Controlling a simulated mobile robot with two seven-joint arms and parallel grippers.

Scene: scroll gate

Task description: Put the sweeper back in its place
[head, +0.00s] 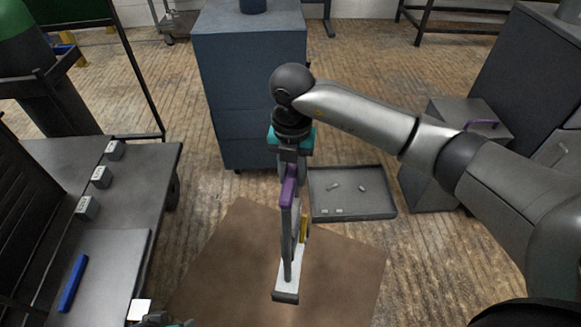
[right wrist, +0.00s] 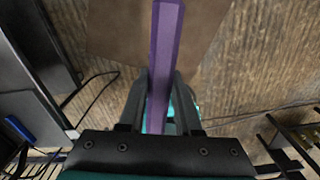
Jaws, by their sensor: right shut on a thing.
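My right gripper (head: 289,160) points down over the brown mat and is shut on a purple handle (head: 288,190), which I take to be the sweeper's. The handle also runs up between the fingers in the right wrist view (right wrist: 165,60). Below it a grey upright bar, a yellow strip (head: 304,226) and a pale plate with a dark end (head: 286,296) show in line. I cannot tell which of these belong to the sweeper or whether they touch the mat. A small part of what looks like my left gripper (head: 165,320) shows at the bottom edge; its fingers are not clear.
The brown mat (head: 225,265) lies on the wooden floor. A grey tray (head: 350,208) with several small pieces is behind it. A table with small grey blocks and a blue bar (head: 73,283) is at left. A blue cabinet (head: 245,90) stands behind; grey cabinets are at right.

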